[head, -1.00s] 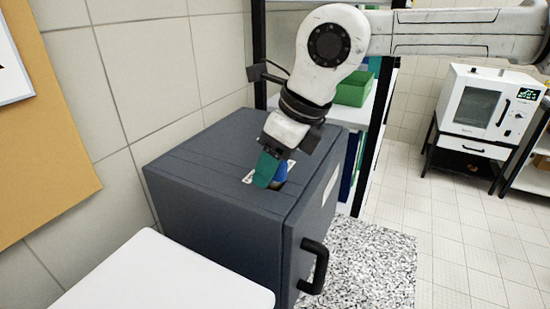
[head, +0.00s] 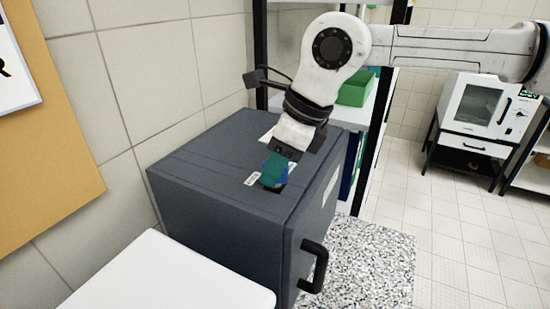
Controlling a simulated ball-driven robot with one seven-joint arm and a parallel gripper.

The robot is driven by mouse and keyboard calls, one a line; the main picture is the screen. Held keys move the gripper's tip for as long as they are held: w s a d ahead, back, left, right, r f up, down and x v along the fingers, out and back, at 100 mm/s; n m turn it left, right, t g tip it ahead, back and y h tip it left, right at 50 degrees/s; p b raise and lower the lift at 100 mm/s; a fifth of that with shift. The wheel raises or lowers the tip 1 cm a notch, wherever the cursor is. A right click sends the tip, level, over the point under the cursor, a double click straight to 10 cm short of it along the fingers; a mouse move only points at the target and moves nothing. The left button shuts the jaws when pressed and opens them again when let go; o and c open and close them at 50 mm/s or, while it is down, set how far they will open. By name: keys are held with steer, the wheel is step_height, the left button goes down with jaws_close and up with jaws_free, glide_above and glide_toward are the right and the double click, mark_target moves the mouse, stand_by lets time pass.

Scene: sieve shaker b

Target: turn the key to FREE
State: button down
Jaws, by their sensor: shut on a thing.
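A dark grey cabinet (head: 205,185) stands against the tiled wall. My gripper (head: 274,172) points down at the cabinet's top, near its front right part. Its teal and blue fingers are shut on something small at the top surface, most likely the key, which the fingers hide. White printed labels (head: 252,180) show beside the fingers. Their lettering is too small to read, so I cannot tell which way the key points.
A black handle (head: 314,266) sticks out from the cabinet's front. A white surface (head: 165,275) lies at the front left. A shelf with a green bin (head: 355,88) stands behind. A white oven-like device (head: 487,103) stands at the right. The tiled floor between is clear.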

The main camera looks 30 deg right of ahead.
steer(key=n+g+p, duration=0.1)
steer(key=n, duration=0.2)
steer(key=shift+n+y+p, duration=0.35)
steer(key=shift+n+y, duration=0.05)
steer(key=n+g, duration=0.1)
steer(key=n, duration=0.2)
steer(key=shift+g+p, duration=0.3)
steer(key=shift+n, duration=0.3)
steer(key=shift+n, duration=0.4)
steer(key=n+g, duration=0.2)
steer(key=n, duration=0.2)
steer(key=shift+n+p, duration=0.3)
steer(key=shift+n, duration=0.1)
steer(key=n+g+h, duration=0.1)
steer(key=n, duration=0.3)
steer(key=shift+g, duration=0.3)
steer(key=c, duration=0.8)
jaws_free()
steer(key=b+v, duration=0.2)
steer(key=v, duration=0.8)
steer(key=shift+r, duration=0.35)
